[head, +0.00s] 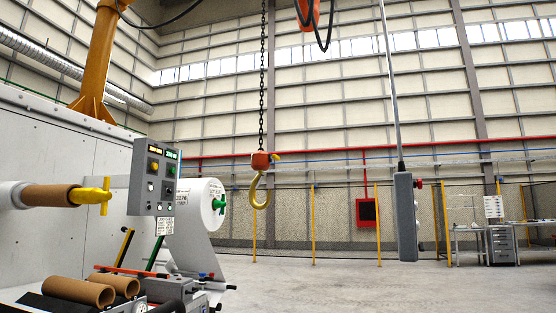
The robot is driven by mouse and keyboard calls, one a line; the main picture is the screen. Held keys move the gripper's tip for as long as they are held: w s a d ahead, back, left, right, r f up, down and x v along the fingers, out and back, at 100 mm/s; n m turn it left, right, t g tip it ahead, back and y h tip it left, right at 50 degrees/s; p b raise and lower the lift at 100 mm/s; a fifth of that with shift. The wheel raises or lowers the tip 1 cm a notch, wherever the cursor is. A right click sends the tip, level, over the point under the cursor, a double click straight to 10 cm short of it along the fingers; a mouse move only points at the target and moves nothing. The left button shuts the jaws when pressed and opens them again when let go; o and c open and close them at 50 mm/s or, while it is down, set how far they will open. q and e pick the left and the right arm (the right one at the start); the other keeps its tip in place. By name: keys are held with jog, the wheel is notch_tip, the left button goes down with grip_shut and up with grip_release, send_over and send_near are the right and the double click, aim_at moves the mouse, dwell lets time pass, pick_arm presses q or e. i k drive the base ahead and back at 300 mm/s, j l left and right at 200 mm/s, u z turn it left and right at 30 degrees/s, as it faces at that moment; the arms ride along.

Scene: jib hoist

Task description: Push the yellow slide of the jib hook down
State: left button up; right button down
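The jib hook hangs in the air near the middle of the head view on a dark chain (263,80). It has an orange-red block (260,162) with a yellow hook (259,192) below it, open toward the left. A small yellow piece (275,157) sticks out at the right of the block, with a dark part by it; it looks like the slide, but it is too small to tell its position exactly. Neither of my grippers is in view, and nothing touches the hook.
A grey pendant (405,215) hangs on a rod to the right. At left stand a machine with a control box (155,178), a white roll (200,205) and cardboard tubes (75,291). The floor (330,285) below and right of the hook is clear. A workbench (470,240) is far right.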

aim_at(276, 157)
jog(key=i+l, duration=0.25)
jog(key=i, duration=0.15)
jog(key=i+l+z, duration=0.15)
jog(key=i, duration=0.25)
jog(key=l, duration=0.1)
